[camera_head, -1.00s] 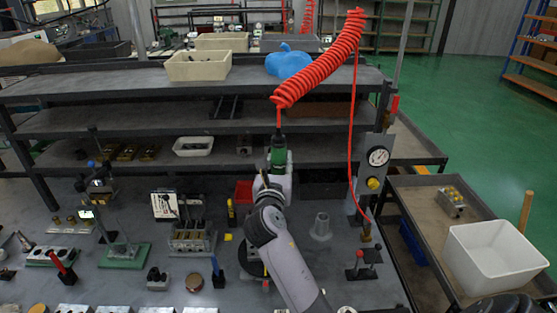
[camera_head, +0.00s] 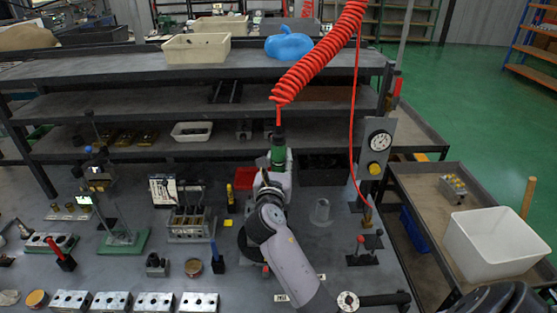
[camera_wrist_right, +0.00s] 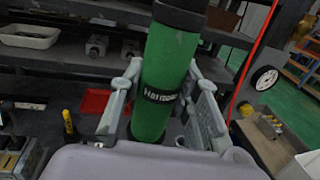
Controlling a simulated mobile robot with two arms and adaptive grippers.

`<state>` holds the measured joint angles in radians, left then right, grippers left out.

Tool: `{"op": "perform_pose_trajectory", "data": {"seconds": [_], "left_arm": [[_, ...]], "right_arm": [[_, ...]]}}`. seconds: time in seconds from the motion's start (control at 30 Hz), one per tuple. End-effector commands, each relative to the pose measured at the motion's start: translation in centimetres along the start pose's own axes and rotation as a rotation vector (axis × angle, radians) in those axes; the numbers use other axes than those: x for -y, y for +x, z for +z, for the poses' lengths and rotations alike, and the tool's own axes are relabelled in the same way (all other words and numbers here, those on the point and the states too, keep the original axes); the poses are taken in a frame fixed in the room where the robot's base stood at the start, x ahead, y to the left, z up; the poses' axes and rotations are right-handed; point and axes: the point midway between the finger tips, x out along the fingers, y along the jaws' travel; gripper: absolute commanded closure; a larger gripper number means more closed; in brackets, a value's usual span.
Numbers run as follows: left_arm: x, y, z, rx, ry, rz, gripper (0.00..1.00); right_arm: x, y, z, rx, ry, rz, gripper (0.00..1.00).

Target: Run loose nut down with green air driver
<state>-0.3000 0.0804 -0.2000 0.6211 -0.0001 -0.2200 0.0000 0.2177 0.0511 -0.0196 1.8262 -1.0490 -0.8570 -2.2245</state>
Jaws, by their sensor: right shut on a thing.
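The green air driver (camera_head: 278,157) hangs upright below the red coiled hose. My right gripper (camera_head: 270,180) is shut around it, and the right wrist view shows its green body (camera_wrist_right: 166,75) between the two fingers (camera_wrist_right: 160,112). The driver's lower end is hidden behind my gripper and arm. A metal block with upright studs (camera_head: 188,230) stands on the bench, left of the gripper and apart from it. I cannot make out the loose nut at this size. My left gripper is not in view.
A gauge post (camera_head: 376,155) and a grey cone-shaped stand (camera_head: 321,212) are right of my arm. A red tray (camera_head: 246,178) lies behind the gripper. Several drilled blocks (camera_head: 110,301) line the front edge. A white bin (camera_head: 490,245) stands on the right cart.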

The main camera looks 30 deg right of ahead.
Motion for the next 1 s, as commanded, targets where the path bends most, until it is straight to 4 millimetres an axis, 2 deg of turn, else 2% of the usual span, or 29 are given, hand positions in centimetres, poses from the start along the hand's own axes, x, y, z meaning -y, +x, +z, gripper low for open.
{"op": "perform_pose_trajectory", "data": {"seconds": [0.5,1.0], "left_arm": [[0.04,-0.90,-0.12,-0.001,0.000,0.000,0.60],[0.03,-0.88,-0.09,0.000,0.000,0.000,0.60]], "right_arm": [[0.04,-0.09,0.45,0.007,0.000,0.000,1.00],[0.02,-0.10,0.36,0.007,0.001,0.001,1.00]]}}
